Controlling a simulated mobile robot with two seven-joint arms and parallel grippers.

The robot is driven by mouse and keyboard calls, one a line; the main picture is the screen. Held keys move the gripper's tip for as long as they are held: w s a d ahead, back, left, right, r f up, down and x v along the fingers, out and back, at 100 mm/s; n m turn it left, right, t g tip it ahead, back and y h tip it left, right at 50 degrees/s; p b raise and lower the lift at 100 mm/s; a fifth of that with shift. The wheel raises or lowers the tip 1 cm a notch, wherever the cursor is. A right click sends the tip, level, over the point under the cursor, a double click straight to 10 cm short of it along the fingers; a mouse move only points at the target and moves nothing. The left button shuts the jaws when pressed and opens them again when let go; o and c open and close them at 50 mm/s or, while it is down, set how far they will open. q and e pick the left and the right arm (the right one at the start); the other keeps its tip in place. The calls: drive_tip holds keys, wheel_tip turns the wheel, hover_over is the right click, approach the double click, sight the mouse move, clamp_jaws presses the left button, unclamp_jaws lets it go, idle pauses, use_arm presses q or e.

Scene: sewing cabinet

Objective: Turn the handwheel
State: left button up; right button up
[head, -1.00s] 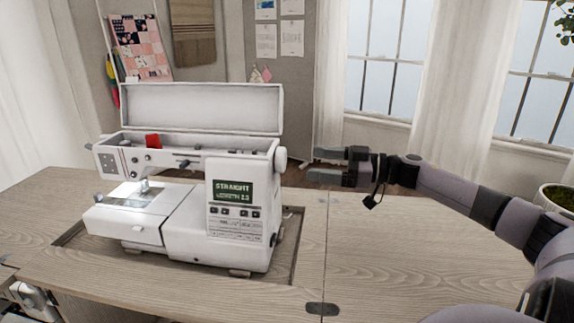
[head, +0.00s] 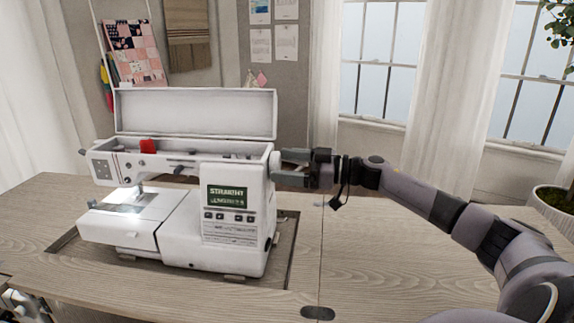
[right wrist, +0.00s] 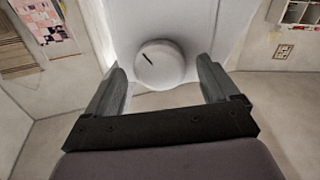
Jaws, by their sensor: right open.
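The white sewing machine (head: 185,235) stands in the cabinet top with its lid open. Its round white handwheel (right wrist: 160,64) shows in the right wrist view with a dark slanted mark on its face. In the head view the handwheel (head: 276,160) is on the machine's right side, partly hidden by my gripper. My right gripper (head: 290,168) is at the handwheel. In the right wrist view its two fingers (right wrist: 161,80) are open, one on each side of the wheel, with visible gaps.
The wooden cabinet top (head: 400,255) is clear to the right of the machine. A potted plant (head: 552,205) stands at the far right. The raised lid (head: 195,115) stands behind the machine. Curtains and windows are at the back.

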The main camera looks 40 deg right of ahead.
drive_tip(key=shift+w+a, duration=0.1)
drive_tip(key=shift+w, duration=0.05)
drive_tip(key=c, duration=1.1)
drive_tip(key=shift+o, duration=0.2)
